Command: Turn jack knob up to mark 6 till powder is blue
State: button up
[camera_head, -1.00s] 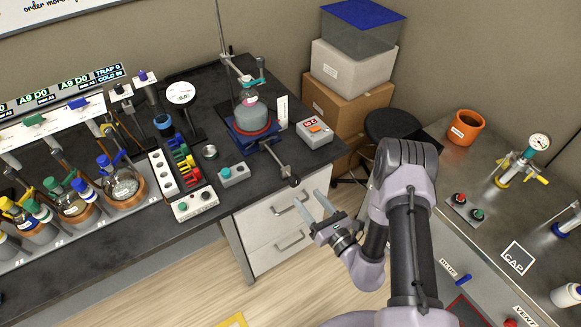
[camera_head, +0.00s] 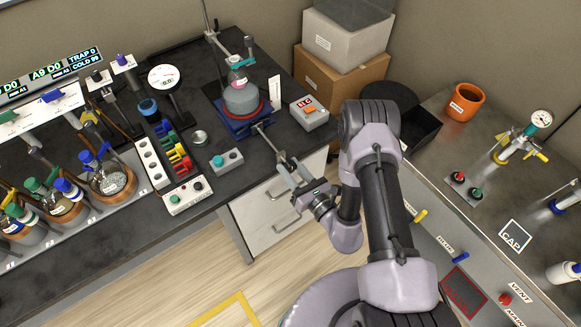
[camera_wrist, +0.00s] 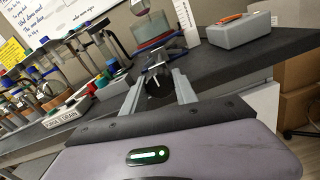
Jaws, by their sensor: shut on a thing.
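The blue jack (camera_head: 233,125) stands on the dark bench, with its rod reaching forward past the bench edge to a dark knob (camera_wrist: 157,84). My gripper (camera_head: 291,168) is at the end of that rod, and in the wrist view its two fingers (camera_wrist: 160,82) lie on either side of the knob, shut on it. A round flask (camera_head: 241,100) with grey-looking contents sits over a red ring on the jack, held by a clamp stand. A white upright scale (camera_head: 274,90) stands beside the jack; its marks are too small to read. No blue powder can be made out.
A grey box with an orange switch and red display (camera_head: 309,112) stands right of the jack. A teal-button box (camera_head: 226,160) is to its left. White drawers (camera_head: 268,216) are below the bench. A steel counter (camera_head: 480,150) is at the right.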

jog(key=shift+m, duration=0.3)
grip_shut()
jog(key=m, duration=0.5)
jog(key=shift+r, duration=0.1)
jog(key=m, duration=0.5)
jog(key=shift+a+m, duration=0.1)
jog(key=shift+m, duration=0.3)
jog(key=m, duration=0.6)
jog(key=shift+r, duration=0.1)
jog(key=m, duration=0.5)
jog(key=shift+m, duration=0.4)
jog(key=m, duration=0.5)
jog(key=shift+r+p, duration=0.1)
jog(key=shift+p, duration=0.2)
jog(key=m, duration=0.6)
jog(key=shift+w+m, duration=0.1)
jog(key=shift+m, duration=0.3)
jog(key=m, duration=1)
jog(key=shift+m, duration=0.4)
